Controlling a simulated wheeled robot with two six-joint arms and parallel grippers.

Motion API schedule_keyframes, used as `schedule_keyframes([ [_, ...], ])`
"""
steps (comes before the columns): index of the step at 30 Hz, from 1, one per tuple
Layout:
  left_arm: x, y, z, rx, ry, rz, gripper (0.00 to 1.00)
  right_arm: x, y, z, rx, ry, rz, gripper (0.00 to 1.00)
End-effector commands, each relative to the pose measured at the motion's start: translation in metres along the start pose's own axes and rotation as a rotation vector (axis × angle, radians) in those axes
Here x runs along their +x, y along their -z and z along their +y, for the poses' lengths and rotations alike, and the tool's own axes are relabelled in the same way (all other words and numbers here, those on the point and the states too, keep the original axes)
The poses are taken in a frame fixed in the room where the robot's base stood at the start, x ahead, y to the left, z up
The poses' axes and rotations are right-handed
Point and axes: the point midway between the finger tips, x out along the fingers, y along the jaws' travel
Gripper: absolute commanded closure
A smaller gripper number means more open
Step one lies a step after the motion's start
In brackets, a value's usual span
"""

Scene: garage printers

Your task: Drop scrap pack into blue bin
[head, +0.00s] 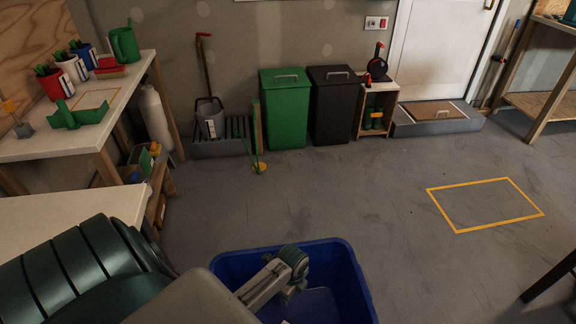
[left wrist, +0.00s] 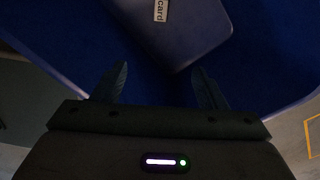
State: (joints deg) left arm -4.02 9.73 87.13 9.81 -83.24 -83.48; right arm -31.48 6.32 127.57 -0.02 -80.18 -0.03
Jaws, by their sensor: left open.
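The blue bin (head: 343,254) stands on the floor at the bottom middle of the head view. My left arm reaches over it, and its wrist is above the bin's opening. In the left wrist view my left gripper (left wrist: 160,72) is open, with its two fingers spread and nothing between them. My right gripper is not in view.
A workbench (head: 130,72) with pots and a green watering can (head: 124,46) stands at the left. A green bin (head: 284,112) and a black bin (head: 331,110) stand by the wall. A yellow floor outline (head: 458,231) lies right, with clear floor around it.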

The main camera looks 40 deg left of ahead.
Motion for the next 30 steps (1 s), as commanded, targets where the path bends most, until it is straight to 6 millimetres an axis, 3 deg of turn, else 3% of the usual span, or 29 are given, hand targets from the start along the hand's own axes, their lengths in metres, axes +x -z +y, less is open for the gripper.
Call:
schedule_keyframes([
  [9,-0.064,-0.001,-0.001,0.001,0.005,-0.002,0.34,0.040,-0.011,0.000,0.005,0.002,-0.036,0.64],
  [15,-0.092,0.000,-0.001,0.001,0.003,0.000,0.34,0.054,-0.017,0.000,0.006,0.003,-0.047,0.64],
  [30,-0.101,0.000,0.000,0.000,0.001,0.000,0.34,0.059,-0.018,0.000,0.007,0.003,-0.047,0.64],
])
